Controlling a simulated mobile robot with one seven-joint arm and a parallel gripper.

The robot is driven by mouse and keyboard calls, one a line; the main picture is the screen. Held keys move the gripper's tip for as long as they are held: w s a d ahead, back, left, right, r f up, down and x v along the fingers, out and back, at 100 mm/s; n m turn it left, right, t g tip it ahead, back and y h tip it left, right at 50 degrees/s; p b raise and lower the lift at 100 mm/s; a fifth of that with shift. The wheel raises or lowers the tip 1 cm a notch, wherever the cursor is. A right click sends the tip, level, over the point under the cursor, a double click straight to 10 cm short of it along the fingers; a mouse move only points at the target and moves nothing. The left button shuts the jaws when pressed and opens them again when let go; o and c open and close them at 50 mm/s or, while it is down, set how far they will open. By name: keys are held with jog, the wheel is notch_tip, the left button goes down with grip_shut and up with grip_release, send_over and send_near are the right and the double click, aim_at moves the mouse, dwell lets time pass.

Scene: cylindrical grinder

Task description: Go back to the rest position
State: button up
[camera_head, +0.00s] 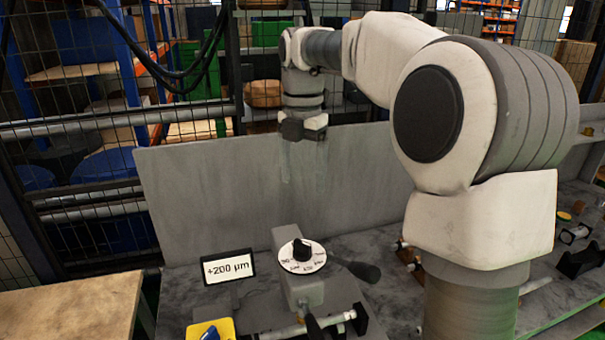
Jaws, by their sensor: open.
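My gripper (303,130) hangs from my raised arm at the upper middle, in front of the grey back panel (220,190). It points down and is open, with nothing seen between its jaws. It is well above the machine and apart from it. Below it stands a grinder part with a white dial and black knob (302,253). A black lever (352,268) sticks out to the right of the dial. A small display (228,267) reading "+200 µm" stands to the left. My arm hides part of the panel and bench on the right.
A yellow plate with a blue knob (210,331) sits at the bottom. Small fixtures (580,250) lie on the bench at the right. A wooden table top (70,305) is at lower left. A wire fence (80,130) with shelves beyond it stands behind the panel.

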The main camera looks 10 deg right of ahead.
jog(key=shift+s, duration=0.1)
jog(key=s+a+m+t+b, duration=0.2)
jog(key=s+m+t+b, duration=0.15)
jog(key=s+m, duration=1.15)
jog(key=s+d+f+m+t, duration=0.2)
jog(key=s+f+m, duration=0.7)
jog(key=f+m, duration=0.1)
jog(key=shift+s+m+b, duration=0.2)
jog(key=shift+m+b, duration=0.2)
jog(key=shift+m, duration=0.5)
